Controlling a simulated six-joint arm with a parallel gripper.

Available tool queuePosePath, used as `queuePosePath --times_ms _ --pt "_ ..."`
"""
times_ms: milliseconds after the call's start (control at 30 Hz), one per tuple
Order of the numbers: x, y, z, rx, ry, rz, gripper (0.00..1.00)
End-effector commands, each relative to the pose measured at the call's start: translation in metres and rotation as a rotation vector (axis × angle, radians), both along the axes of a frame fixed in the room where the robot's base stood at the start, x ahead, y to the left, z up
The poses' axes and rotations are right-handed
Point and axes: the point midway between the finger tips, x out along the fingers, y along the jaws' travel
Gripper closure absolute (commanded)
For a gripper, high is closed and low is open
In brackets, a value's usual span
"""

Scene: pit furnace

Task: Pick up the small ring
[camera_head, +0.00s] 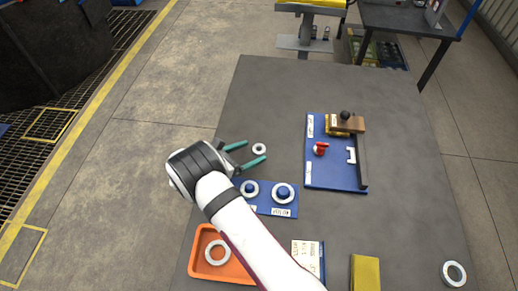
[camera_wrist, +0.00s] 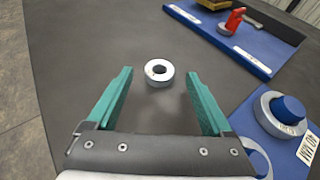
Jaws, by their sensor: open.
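The small ring (camera_head: 259,149) is a white-grey ring lying flat on the dark table. In the wrist view the small ring (camera_wrist: 159,72) lies just beyond the fingertips, roughly centred between them. My gripper (camera_head: 246,153) is open and empty, with two teal fingers pointing toward the ring. The fingers also show in the wrist view (camera_wrist: 160,78), spread to either side. Nothing hides the ring in either view.
A blue board (camera_head: 276,211) with two ringed pegs sits close to the gripper. A blue panel (camera_head: 335,181) with a red part stands to the right. An orange tray (camera_head: 234,272) holds a larger ring (camera_head: 217,252). A yellow block (camera_head: 365,273) and another ring (camera_head: 453,273) lie at the front right.

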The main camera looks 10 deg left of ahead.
Motion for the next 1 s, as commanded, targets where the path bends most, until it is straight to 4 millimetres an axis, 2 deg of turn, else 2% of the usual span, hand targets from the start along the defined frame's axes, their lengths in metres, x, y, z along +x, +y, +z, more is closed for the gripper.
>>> queuePosePath --times_ms 133,367,833,1000 --pt "0.016 -0.013 -0.008 0.0 0.0 -0.001 0.15" --pt "0.018 -0.014 -0.009 0.001 -0.001 0.001 0.15" --pt "0.017 -0.014 -0.009 0.001 -0.001 0.0 1.0" --pt "0.018 -0.014 -0.009 0.001 -0.001 0.0 1.0"
